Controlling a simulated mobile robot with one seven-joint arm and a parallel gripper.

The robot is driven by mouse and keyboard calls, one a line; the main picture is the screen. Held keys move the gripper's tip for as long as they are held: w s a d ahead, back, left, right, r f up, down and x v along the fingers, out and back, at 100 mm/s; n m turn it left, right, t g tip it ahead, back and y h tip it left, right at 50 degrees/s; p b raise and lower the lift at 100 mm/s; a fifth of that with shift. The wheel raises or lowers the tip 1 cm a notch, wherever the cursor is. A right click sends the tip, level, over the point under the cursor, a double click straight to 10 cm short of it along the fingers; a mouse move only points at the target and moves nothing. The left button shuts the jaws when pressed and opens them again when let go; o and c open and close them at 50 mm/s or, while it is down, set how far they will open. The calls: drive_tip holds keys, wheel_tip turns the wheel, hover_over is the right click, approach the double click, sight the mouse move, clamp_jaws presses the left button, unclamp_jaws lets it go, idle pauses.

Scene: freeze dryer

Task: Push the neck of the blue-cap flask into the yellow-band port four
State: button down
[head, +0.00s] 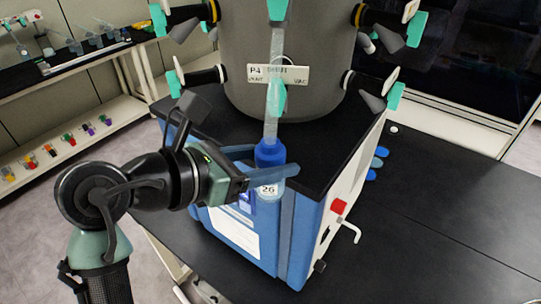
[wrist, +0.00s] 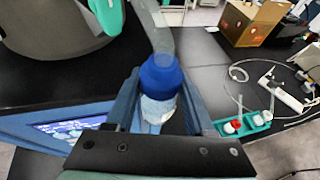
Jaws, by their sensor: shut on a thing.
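The blue-cap flask (head: 271,154) stands upright between the blue fingers of my gripper (head: 276,164), with a label reading 26 below the cap. In the wrist view the flask (wrist: 160,85) sits between both fingers. A pale translucent neck rises from the cap, passing in front of the grey drum (head: 240,60). A white P4 plate (head: 290,74) is on the drum, with a green valve handle (head: 275,97) just below it. The neck overlaps the plate and handle in the head view, so I cannot tell whether it touches a port. No yellow band shows clearly at P4.
Other ports with green handles ring the drum, including right (head: 396,94) and upper right (head: 416,28). The blue dryer body (head: 302,225) has a red switch (head: 338,206). Blue-capped items lie on the right bench (head: 430,230), which is mostly clear.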

sight(267, 138)
drive_tip(key=shift+w+r+p, duration=1.25)
drive_tip(key=shift+r+p, duration=0.1)
drive_tip(key=shift+p, duration=1.55)
idle(1.1)
drive_tip(key=shift+c, duration=0.9)
unclamp_jaws()
drive_tip(key=shift+f, duration=0.15)
drive_tip(key=shift+s+a, duration=0.2)
drive_tip(key=b+v, duration=0.4)
drive_tip(key=v, duration=0.8)
drive_tip(key=shift+s+a, duration=0.1)
